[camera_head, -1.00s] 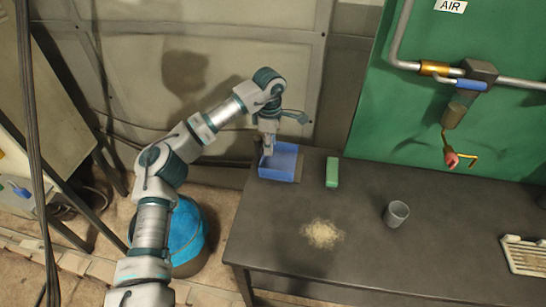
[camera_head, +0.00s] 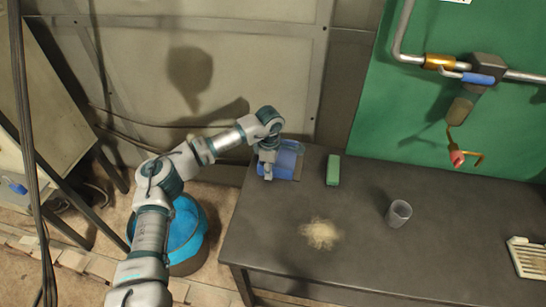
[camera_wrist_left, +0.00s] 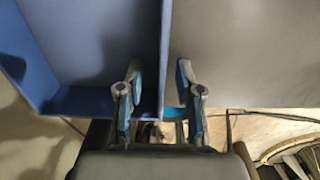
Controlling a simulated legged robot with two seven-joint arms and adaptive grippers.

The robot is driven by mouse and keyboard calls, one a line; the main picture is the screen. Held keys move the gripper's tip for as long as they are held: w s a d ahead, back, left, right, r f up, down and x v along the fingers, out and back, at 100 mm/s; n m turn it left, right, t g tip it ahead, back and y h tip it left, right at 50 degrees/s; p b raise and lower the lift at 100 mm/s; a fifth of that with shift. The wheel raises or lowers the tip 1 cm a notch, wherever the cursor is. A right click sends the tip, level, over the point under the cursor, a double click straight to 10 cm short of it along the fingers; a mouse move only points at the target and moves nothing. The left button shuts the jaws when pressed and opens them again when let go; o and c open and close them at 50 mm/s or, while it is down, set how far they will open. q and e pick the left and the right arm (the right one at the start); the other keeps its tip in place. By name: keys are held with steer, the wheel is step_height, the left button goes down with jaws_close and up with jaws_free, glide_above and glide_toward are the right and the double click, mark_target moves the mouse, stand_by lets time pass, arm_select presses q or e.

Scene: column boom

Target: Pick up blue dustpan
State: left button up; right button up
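The blue dustpan (camera_head: 287,160) sits at the back left corner of the dark table (camera_head: 300,270). My left gripper (camera_head: 267,172) is down at the dustpan's left side and covers part of it. In the left wrist view, the dustpan (camera_wrist_left: 85,45) fills the left half. My left gripper (camera_wrist_left: 160,95) is open there, with one finger on the inner side of the dustpan's wall and the other on the outer side. A gap shows between the wall and the outer finger. My right gripper is not in view.
A green block (camera_head: 333,170) lies right of the dustpan. A pale pile of crumbs (camera_head: 321,234) and a grey cup (camera_head: 398,213) are farther forward on the table. A blue-lined bin (camera_head: 182,240) stands left of the table. Pipes and a valve (camera_head: 482,78) are on the green wall.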

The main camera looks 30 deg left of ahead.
arm_select(q)
jaws_close()
steer(key=shift+a+r, duration=0.1)
